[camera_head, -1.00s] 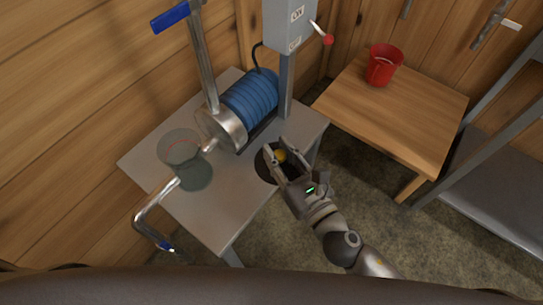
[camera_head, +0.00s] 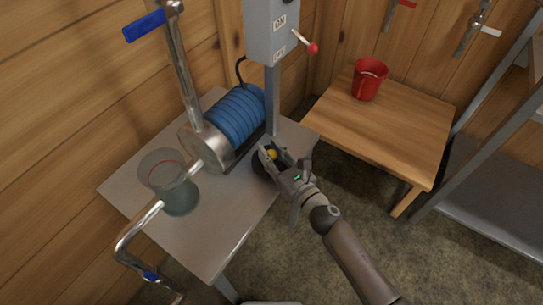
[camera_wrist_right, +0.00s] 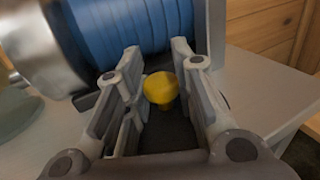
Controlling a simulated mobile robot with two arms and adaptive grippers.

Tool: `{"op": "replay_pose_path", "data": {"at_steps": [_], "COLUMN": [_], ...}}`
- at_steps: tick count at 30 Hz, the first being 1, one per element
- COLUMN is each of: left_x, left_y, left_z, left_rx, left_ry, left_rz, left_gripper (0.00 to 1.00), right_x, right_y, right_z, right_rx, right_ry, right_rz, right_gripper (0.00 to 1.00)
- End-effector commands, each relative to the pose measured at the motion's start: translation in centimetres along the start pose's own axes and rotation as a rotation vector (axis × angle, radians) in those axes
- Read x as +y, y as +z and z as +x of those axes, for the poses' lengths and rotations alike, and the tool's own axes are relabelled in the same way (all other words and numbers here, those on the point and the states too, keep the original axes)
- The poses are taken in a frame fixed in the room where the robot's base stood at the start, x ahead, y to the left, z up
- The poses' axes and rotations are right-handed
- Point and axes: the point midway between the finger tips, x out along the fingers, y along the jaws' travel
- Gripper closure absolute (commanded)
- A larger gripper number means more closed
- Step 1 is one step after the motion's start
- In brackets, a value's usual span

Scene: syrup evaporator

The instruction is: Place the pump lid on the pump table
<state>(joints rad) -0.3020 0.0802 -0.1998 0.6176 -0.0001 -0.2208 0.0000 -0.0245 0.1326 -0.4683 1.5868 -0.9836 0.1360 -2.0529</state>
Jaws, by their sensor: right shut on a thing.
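The pump lid (camera_head: 258,168) is a dark disc with a yellow knob, at the right part of the grey pump table (camera_head: 216,236), beside the blue-ribbed pump (camera_head: 236,118). My right gripper (camera_head: 272,152) is shut on the lid by its knob. In the right wrist view the yellow knob (camera_wrist_right: 161,88) sits between the two fingers, with the dark disc below. The gripper hides much of the lid, and I cannot tell whether the disc touches the tabletop. My left gripper is out of view.
A clear container (camera_head: 168,183) with pipes stands on the left of the pump table. A switch box (camera_head: 272,30) on a post rises behind the lid. A wooden table (camera_head: 385,125) with a red cup (camera_head: 369,79) stands to the right. The table's front area is clear.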

Motion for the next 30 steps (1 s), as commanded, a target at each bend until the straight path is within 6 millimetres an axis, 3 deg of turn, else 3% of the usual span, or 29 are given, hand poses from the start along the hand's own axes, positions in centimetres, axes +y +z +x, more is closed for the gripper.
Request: {"op": "replay_pose_path", "data": {"at_steps": [13, 14, 18, 30], "left_x": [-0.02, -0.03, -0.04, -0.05], "left_y": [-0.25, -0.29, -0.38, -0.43], "left_z": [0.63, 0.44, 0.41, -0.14], "left_rx": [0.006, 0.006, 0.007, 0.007], "left_ry": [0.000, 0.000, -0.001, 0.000], "left_rz": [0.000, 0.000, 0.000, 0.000], "left_gripper": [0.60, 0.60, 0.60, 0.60], "right_x": [-0.01, -0.01, -0.01, -0.01], "right_y": [-0.80, -0.65, -0.63, -0.11], "right_z": [0.01, 0.00, 0.00, -0.01], "right_rx": [-0.003, -0.002, -0.001, -0.002], "right_ry": [0.001, 0.000, 0.000, 0.000], "right_rz": [-0.002, -0.002, -0.002, -0.002], "right_gripper": [1.00, 0.72, 0.54, 0.54]}}
